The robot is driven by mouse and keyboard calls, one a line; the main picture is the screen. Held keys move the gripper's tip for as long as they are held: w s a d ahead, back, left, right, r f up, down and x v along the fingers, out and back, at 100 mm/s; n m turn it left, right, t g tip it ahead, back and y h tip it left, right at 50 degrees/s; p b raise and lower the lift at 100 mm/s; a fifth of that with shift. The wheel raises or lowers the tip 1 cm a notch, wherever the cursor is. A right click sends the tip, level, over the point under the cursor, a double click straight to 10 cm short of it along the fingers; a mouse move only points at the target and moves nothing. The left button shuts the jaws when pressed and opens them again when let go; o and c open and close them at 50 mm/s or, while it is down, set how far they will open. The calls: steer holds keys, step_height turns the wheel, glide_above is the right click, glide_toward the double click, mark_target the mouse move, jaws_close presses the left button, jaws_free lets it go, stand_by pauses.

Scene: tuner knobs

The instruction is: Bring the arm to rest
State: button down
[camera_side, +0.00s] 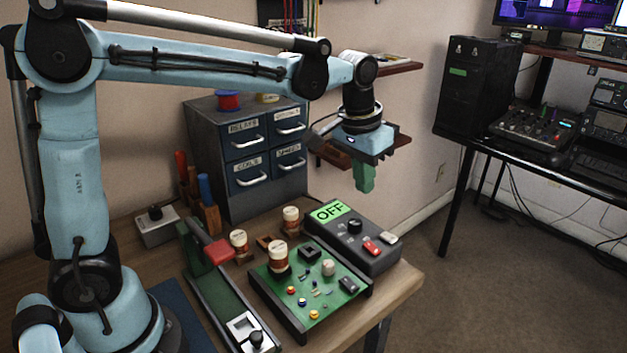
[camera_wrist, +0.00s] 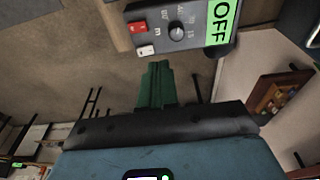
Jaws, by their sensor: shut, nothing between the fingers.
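My gripper (camera_side: 364,178) hangs from my blue arm in the side view, with its green fingers pointing down and pressed together. It is shut and empty, in the air above the far right of the workbench. The closed green fingers also show in the wrist view (camera_wrist: 156,84). Below them is a dark control box (camera_side: 352,236) with a green display reading OFF (camera_side: 329,210). The box shows a black knob, a red switch and a white switch, and it also appears at the top of the wrist view (camera_wrist: 178,32). My gripper is apart from the box.
A green circuit board (camera_side: 309,287) with coils and knobs lies on the bench (camera_side: 398,289). A long green tray with a red block (camera_side: 219,252) is left of it. A labelled drawer cabinet (camera_side: 246,165) stands behind. Wall shelves (camera_side: 389,69) are close behind my gripper.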

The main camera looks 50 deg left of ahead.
steer(key=s+a+f+t, duration=0.1)
steer(key=s+a+t, duration=0.1)
steer(key=s, duration=0.5)
steer(key=s+a+f+t, duration=0.1)
steer(key=s+a+t, duration=0.1)
steer(key=s, duration=0.5)
steer(key=shift+s+a+f+t, duration=0.15)
steer(key=shift+a+f+t, duration=0.25)
steer(key=shift+t, duration=0.2)
